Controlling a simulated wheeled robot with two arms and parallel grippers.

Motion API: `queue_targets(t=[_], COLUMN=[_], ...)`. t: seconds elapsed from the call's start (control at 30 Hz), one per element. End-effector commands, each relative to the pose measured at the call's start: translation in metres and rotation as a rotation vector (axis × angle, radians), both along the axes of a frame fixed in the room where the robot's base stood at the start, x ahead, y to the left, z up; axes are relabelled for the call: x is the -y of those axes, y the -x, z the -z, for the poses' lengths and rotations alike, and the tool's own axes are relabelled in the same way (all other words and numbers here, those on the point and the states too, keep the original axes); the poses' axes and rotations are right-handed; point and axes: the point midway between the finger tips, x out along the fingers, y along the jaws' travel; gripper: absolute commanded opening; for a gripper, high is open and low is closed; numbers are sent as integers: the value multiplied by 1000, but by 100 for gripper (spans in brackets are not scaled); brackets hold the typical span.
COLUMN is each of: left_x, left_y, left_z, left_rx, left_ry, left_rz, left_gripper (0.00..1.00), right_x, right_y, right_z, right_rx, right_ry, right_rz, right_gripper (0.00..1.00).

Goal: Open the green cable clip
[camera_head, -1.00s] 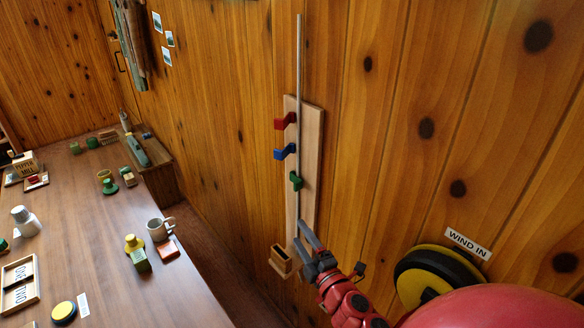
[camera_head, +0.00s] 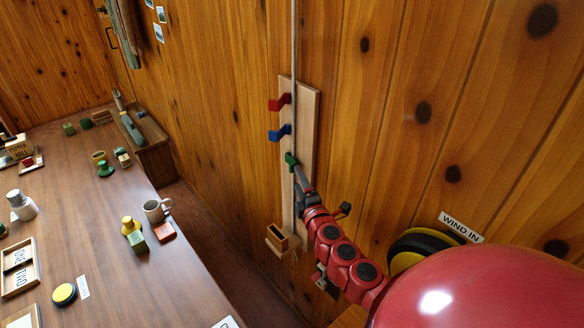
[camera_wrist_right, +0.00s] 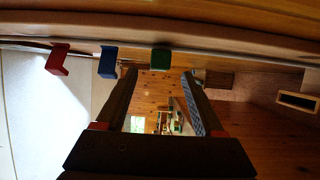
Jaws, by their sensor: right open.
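The green cable clip (camera_head: 291,160) is the lowest of three coloured clips on a pale wooden board (camera_head: 309,120) on the wall, beside a thin grey cable or rod (camera_head: 293,45). In the right wrist view the green clip (camera_wrist_right: 160,60) sits ahead, between the lines of my two fingers. My right gripper (camera_wrist_right: 160,76) is open and empty. In the head view my right gripper (camera_head: 302,181) is just below the green clip, and its fingertips are partly hidden. I cannot tell whether they touch the clip. My left gripper is not in view.
A red clip (camera_head: 279,103) and a blue clip (camera_head: 280,132) sit above the green one. A small wooden box (camera_head: 278,239) is low on the board. A yellow-black wheel (camera_head: 420,243) is at right under a WIND IN label (camera_head: 461,227). A cluttered table (camera_head: 100,225) stands left.

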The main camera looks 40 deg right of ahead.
Motion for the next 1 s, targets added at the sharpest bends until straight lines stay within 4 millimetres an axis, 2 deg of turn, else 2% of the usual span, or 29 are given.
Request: queue_targets(t=[0.2,0.5,0.93,1.0], left_x=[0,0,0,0], left_y=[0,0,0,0], left_z=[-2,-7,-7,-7], left_rx=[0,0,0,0], left_ry=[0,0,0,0], left_rz=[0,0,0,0], left_gripper=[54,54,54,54], right_x=[8,18,21,21], right_y=[-32,-60,-66,-66], right_z=[-1,-1,1,1], right_rx=[0,1,-1,-1], right_ry=[0,-1,0,0], right_rz=[-4,-3,-1,-1], right_gripper=[70,70,70,59])
